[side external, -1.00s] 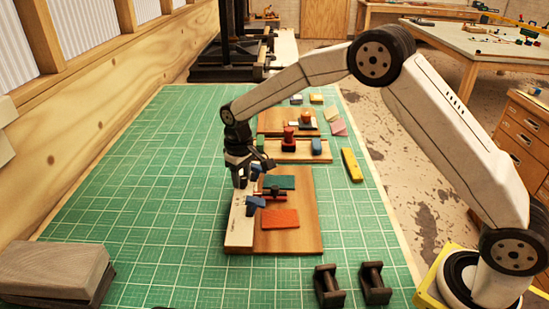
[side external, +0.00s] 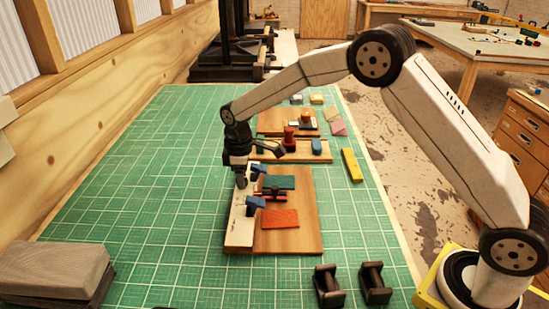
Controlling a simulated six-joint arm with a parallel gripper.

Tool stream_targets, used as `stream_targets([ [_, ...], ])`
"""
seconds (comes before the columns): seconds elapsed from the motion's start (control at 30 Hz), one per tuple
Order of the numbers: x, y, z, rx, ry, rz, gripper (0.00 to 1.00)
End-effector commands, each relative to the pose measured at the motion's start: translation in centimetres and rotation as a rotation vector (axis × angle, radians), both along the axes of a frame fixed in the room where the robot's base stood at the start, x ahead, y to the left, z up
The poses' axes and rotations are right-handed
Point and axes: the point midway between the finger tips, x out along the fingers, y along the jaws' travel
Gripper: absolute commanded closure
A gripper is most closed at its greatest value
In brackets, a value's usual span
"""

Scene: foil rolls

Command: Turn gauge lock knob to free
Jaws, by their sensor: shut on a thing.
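My gripper (side external: 241,172) points down over the far end of a pale strip (side external: 239,228) along the left edge of a wooden board (side external: 303,232). It is shut on a small grey upright knob (side external: 241,182), which I take to be the gauge lock knob. The fingers and wrist hide most of the knob, so its angle and any markings cannot be read. Two blue blocks, one far (side external: 258,169) and one near (side external: 256,203), sit at the strip's right side. A dark and red part (side external: 275,194) lies between them on the board.
A teal sheet (side external: 281,182) and an orange sheet (side external: 280,218) lie on the board. Behind are more boards with a red knob (side external: 290,135). A yellow bar (side external: 351,164) lies right, and dark weights (side external: 328,286) stand in front.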

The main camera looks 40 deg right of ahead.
Motion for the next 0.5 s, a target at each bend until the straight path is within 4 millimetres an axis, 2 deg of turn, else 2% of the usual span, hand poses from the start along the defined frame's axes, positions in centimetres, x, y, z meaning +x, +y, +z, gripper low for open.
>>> stream_targets([
  [0.3,0.04,0.01,0.06,0.0,-0.001,0.004,1.0],
  [0.33,0.04,0.01,0.06,0.0,-0.001,0.004,0.54],
  [0.43,0.03,0.01,0.05,0.0,-0.001,0.004,0.22],
  [0.5,0.03,0.01,0.04,0.0,-0.001,0.003,0.21],
])
